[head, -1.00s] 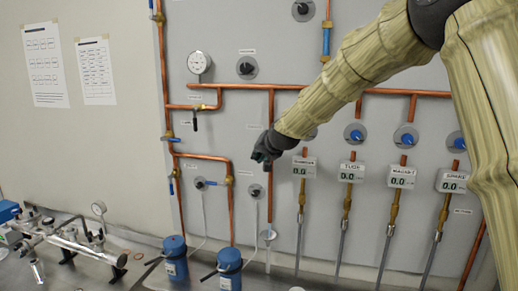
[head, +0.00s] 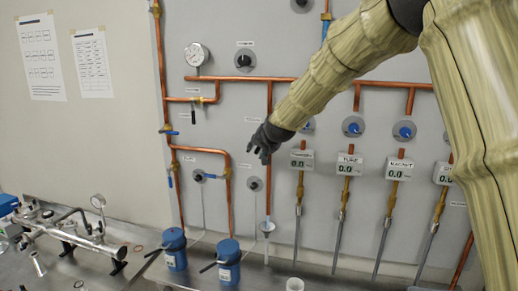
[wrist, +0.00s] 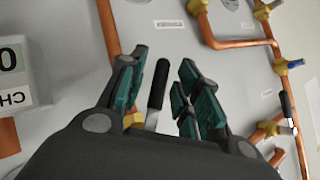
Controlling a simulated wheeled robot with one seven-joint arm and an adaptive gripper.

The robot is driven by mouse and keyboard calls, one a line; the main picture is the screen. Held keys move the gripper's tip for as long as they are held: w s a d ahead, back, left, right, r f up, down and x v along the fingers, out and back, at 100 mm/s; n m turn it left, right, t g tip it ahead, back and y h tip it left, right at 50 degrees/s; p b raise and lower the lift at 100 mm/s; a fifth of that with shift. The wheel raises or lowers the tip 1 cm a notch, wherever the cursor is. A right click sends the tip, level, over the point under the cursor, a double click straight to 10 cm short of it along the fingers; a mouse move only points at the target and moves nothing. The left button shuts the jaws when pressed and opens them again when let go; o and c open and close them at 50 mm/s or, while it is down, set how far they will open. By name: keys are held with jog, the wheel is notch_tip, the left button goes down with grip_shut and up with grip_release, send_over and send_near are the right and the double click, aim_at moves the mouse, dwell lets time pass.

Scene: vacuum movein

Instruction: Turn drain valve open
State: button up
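In the wrist view a black lever handle (wrist: 158,84) stands between the fingers of my gripper (wrist: 164,62). A brass fitting (wrist: 133,118) on the copper pipe shows just left of the handle's base. I take this as the drain valve, but no readable label confirms it. My gripper is open, with its two sets of teal-padded fingers on either side of the handle. Contact with the handle cannot be told. In the head view my gripper (head: 263,152) is in front of the vertical copper pipe (head: 269,103) and hides the lever.
Another black lever (head: 193,117) and a dark knob (head: 254,184) are on the panel to the left. Digital displays (head: 302,159) and blue knobs (head: 353,127) are to the right. Blue canisters (head: 174,249) stand on the bench below.

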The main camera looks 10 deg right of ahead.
jog(key=shift+d+r, duration=0.15)
jog(key=shift+r, duration=0.1)
jog(key=shift+s+r, duration=0.15)
jog(key=shift+s, duration=0.1)
jog(key=a+v, duration=0.1)
jog(key=v, duration=0.6)
jog(key=shift+s+d, duration=0.15)
jog(key=shift+d, duration=0.35)
